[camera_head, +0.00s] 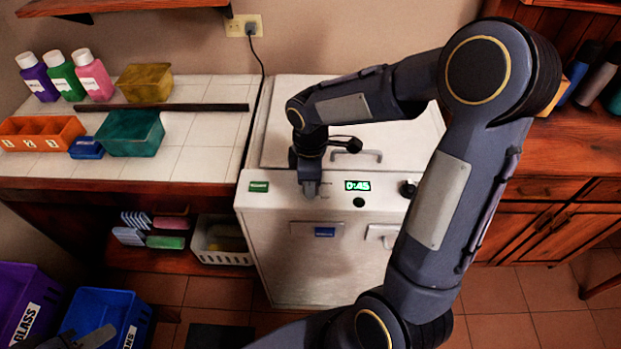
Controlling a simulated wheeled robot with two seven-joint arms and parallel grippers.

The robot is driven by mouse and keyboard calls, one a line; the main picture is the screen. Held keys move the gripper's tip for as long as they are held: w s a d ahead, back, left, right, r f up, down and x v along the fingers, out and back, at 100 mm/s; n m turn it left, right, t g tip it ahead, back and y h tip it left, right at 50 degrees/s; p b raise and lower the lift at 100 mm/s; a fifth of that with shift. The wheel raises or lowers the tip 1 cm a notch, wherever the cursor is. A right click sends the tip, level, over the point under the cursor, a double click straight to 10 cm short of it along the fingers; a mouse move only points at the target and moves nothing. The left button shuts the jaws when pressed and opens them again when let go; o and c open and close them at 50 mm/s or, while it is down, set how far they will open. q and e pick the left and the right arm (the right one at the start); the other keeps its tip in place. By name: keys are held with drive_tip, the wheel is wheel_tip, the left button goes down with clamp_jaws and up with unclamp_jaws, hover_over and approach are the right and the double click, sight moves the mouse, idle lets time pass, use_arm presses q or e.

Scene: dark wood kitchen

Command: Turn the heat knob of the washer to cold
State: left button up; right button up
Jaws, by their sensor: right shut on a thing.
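The white washer (285,235) stands in the middle, with a control panel along its upper front edge. My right arm reaches over it from the right. My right gripper (310,190) points down at the panel, left of the green display, and is shut on a knob there. The gripper hides that knob and most of its markings, so its setting cannot be read. Another dark knob (408,188) shows at the panel's right end, partly beside my arm. My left gripper (88,341) is at the lower left edge, only partly in view; its opening cannot be told.
The display (357,185) reads 0:45. A tiled counter (205,150) at left holds bottles and bins. Blue (108,310) and purple (25,290) bins stand on the floor at lower left. A wooden cabinet (545,225) stands at right. My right arm covers much of the washer's right side.

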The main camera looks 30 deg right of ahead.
idle(0.5)
drive_tip(key=o, duration=1)
drive_tip(key=shift+r, duration=0.1)
wheel_tip(320, 180, up, 8)
drive_tip(key=shift+f, duration=0.15)
drive_tip(key=s+a+m+t+y, duration=0.1)
drive_tip(key=s+m+t, duration=0.1)
drive_tip(key=s+m, duration=0.2)
drive_tip(key=s+a+r+m+t+y, duration=0.1)
drive_tip(key=s+m, duration=0.4)
drive_tip(key=s, duration=0.2)
drive_tip(key=s+a+r+m+t+y, duration=0.1)
drive_tip(key=s+a+m+t, duration=0.1)
drive_tip(key=s+m, duration=0.2)
drive_tip(key=shift+s+r+t+y, duration=0.15)
drive_tip(key=shift+s+t+y, duration=0.2)
drive_tip(key=shift+s, duration=0.6)
